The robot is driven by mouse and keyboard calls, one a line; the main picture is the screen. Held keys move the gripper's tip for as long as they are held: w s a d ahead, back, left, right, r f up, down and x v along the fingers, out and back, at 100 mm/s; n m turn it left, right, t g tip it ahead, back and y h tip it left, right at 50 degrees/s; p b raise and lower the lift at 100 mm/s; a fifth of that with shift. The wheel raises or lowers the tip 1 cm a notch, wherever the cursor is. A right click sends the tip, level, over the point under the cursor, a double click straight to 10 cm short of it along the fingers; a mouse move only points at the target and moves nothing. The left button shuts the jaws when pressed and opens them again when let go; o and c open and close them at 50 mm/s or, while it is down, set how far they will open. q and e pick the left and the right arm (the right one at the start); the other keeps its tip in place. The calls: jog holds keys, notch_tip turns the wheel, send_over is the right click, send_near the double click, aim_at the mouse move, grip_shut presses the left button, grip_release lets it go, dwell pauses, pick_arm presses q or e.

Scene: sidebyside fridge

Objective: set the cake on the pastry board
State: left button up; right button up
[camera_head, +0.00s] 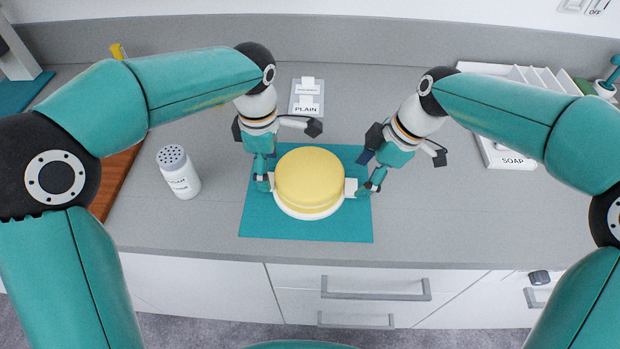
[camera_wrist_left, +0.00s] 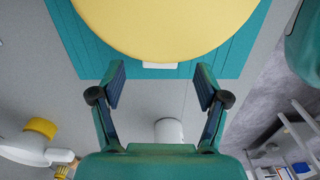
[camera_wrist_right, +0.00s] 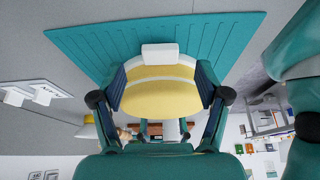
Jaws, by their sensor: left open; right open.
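A round yellow cake (camera_head: 310,176) sits on a white plate (camera_head: 308,214) with a white tab handle at each side. Plate and cake stand over a teal ribbed mat (camera_head: 345,228) on the counter. My left gripper (camera_head: 264,182) is open at the plate's left handle; that handle (camera_wrist_left: 160,66) lies just ahead of the parted fingers in the left wrist view. My right gripper (camera_head: 364,188) is open at the right handle, which shows as a white block (camera_wrist_right: 160,54) between and beyond the fingertips. A brown wooden board (camera_head: 116,178) lies at the left, partly hidden by my left arm.
A white shaker (camera_head: 178,173) stands between the wooden board and the mat. Labelled cards, one reading PLAIN (camera_head: 306,108), lie behind the cake. A white rack (camera_head: 520,80) and SOAP label (camera_head: 510,161) are at the right. The counter in front of the mat is clear.

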aim_at(352, 186)
pick_arm(q)
jog(key=shift+f, duration=1.9)
pick_arm(e)
jog(key=shift+x, duration=1.9)
pick_arm(q)
jog(key=shift+d, duration=0.1)
grip_shut()
pick_arm(e)
grip_shut()
